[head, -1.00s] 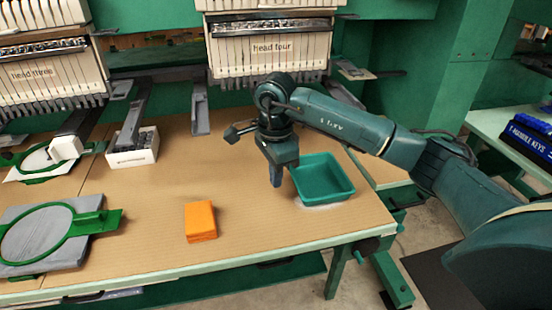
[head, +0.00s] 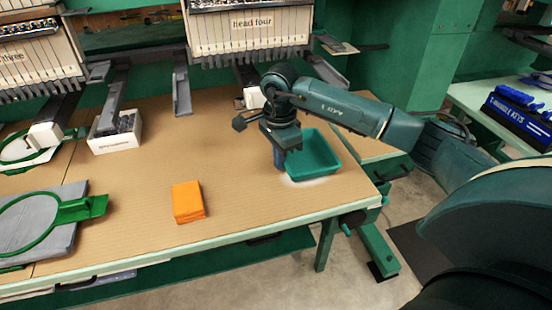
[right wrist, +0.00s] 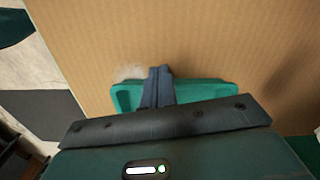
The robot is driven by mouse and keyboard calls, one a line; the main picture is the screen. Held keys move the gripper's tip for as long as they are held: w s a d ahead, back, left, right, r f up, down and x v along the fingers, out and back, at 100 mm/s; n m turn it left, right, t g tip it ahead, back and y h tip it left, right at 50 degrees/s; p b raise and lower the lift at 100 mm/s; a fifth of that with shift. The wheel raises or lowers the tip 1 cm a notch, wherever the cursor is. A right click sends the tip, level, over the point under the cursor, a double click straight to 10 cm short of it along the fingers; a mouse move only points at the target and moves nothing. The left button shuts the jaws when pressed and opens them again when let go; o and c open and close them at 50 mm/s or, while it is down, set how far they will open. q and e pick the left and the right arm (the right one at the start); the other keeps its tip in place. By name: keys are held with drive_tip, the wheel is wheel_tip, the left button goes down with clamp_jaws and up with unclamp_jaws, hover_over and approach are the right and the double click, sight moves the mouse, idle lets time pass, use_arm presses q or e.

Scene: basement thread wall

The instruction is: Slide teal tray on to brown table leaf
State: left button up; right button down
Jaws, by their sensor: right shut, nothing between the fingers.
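The teal tray (head: 318,158) is an open, shallow, upright tray near the right end of the cardboard-brown worktable. My right gripper (head: 279,166) points down at the tray's left side, with its fingers shut and empty. I cannot tell whether they touch the tray wall. In the right wrist view the closed fingers (right wrist: 158,76) overlap the tray (right wrist: 205,93), and my gripper body hides part of it. The brown table leaf (head: 368,146) appears to be the surface behind and right of the tray, partly hidden by my right arm. My left gripper is out of view.
An orange block (head: 187,202) lies left of the tray near the front edge. A white bin (head: 117,133) and a green hoop on a grey pad (head: 40,225) are farther left. Embroidery heads (head: 248,28) hang above the back. The tabletop between block and tray is clear.

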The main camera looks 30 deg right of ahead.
sight(315, 154)
drive_tip(key=d+b, duration=0.1)
drive_tip(key=d, duration=0.9)
drive_tip(key=shift+s+d, duration=0.1)
drive_tip(key=shift+d, duration=0.15)
